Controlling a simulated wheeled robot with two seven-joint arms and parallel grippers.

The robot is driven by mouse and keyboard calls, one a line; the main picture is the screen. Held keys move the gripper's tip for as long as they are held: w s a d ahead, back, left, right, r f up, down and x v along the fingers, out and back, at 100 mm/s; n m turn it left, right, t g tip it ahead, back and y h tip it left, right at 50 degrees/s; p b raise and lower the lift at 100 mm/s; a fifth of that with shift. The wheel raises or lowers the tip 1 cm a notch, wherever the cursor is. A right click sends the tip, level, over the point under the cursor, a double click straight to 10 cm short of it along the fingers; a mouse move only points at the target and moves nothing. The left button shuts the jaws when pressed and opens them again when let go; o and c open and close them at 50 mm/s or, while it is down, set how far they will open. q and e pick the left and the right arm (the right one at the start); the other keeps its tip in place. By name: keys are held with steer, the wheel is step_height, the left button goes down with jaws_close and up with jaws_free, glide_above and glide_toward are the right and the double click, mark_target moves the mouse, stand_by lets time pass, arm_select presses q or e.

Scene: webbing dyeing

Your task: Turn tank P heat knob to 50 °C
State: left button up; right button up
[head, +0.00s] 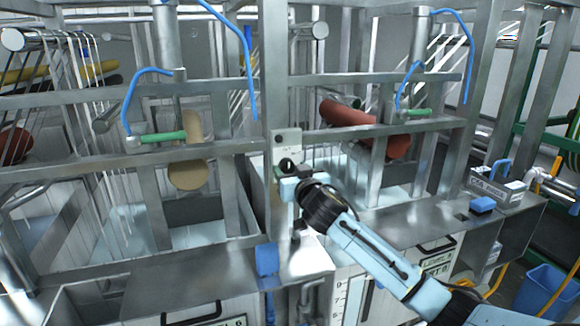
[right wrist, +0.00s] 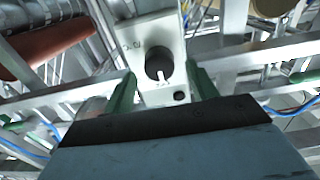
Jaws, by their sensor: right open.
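The heat knob is a dark round knob with a white pointer mark, on a pale control plate (head: 287,143) fixed to the middle frame post. In the right wrist view the knob (right wrist: 158,64) sits between the tips of my right gripper (right wrist: 160,88), apart from both fingers. The white mark points toward the gripper's palm. The plate's small markings are too blurred to read. My right gripper (head: 284,180) is open and empty at the plate in the head view, and its fingers are partly hidden there. My left gripper is not in view.
Metal frame rails cross around the plate. A red roll (head: 350,118) hangs at right and a tan roll (head: 187,160) at left. Blue hoses hang from above.

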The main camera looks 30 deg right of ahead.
steer(key=shift+x, duration=0.8)
steer(key=c, duration=1)
